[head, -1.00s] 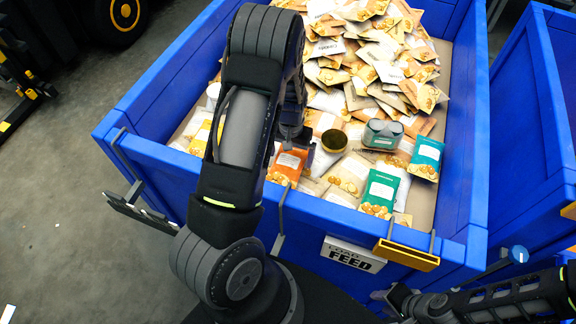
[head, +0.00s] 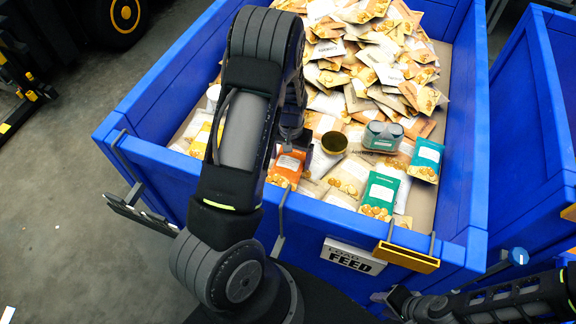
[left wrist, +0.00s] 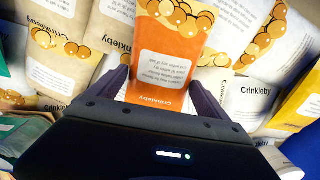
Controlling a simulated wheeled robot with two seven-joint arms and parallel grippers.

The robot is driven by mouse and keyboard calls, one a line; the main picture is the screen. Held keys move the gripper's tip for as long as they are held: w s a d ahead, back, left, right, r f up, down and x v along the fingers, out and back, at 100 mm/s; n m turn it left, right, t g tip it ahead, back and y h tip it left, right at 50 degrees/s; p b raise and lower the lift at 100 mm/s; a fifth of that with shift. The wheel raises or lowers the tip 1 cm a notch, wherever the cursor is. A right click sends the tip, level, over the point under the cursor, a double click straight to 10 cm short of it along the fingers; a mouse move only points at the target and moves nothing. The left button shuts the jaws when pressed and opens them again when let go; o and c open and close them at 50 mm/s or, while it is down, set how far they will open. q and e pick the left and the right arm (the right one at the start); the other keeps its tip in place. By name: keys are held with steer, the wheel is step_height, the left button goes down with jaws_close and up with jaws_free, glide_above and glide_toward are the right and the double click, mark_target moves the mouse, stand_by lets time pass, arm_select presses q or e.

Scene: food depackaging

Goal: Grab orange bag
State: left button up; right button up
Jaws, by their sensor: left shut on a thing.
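The orange bag (head: 285,168) is in the front part of the blue bin, left of the dark round tin. It also shows in the left wrist view (left wrist: 172,42), with a white label and round golden pictures. My left gripper (head: 297,150) reaches down over the bin's front wall. Its two dark fingers (left wrist: 160,92) sit on either side of the orange bag's near end and are shut on it. My right gripper (head: 393,299) is low at the right, outside the bin, small and dark; its jaws cannot be made out.
The blue bin (head: 160,165) holds a heap of tan packets (head: 375,70). Near the front wall are a dark tin (head: 334,143), a teal-grey can (head: 382,136) and teal bags (head: 426,160). Hooks and a yellow-edged bracket (head: 407,256) hang on the front rim. Another blue bin (head: 535,120) stands at right.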

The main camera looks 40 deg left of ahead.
mark_target(291, 157)
arm_select(q)
steer(key=shift+c, duration=1.1)
step_height(291, 157, up, 10)
steer(key=p, duration=0.6)
steer(key=shift+f, duration=0.25)
steer(key=shift+r, duration=0.25)
